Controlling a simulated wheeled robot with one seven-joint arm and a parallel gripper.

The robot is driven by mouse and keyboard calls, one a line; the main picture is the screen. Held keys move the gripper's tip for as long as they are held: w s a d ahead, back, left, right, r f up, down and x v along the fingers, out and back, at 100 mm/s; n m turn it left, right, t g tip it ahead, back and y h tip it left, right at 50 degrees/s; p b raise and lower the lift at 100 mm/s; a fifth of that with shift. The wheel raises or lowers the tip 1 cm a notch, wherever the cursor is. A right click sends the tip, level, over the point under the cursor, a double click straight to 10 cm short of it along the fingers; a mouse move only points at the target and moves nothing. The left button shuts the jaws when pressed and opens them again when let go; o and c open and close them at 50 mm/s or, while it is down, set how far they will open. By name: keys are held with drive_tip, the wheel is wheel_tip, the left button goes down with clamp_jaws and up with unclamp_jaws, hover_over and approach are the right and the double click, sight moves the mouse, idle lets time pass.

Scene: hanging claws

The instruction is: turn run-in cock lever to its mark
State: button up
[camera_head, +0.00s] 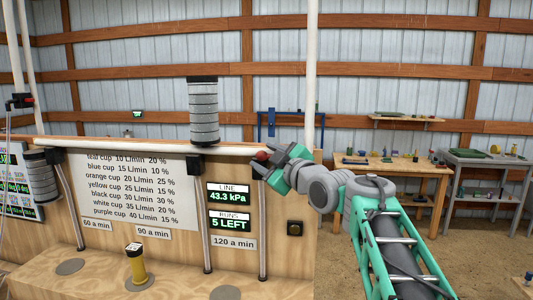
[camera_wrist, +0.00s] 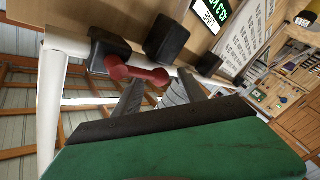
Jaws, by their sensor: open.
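The red cock lever (camera_wrist: 137,72) sits on a black valve body (camera_wrist: 106,48) at the end of the white pipe in the wrist view. In the head view only a bit of the red lever (camera_head: 262,155) shows at my gripper's tip. My gripper (camera_head: 279,157) is open at the panel's upper right corner. In the wrist view its two dark fingers (camera_wrist: 158,90) point at the lever, whose free end lies close to the gap between them. I cannot tell whether they touch it. No mark for the lever is clear in either view.
The panel carries a display reading LINE 43.3 kPa and RUNS 5 LEFT (camera_head: 229,208) and a flow table (camera_head: 130,188). A white upright pipe (camera_head: 311,80) stands beside my gripper. A grey cylinder (camera_head: 203,112) rises above the panel.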

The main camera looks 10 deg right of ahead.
drive_tip(key=shift+f, duration=0.1)
clamp_jaws()
idle(0.4)
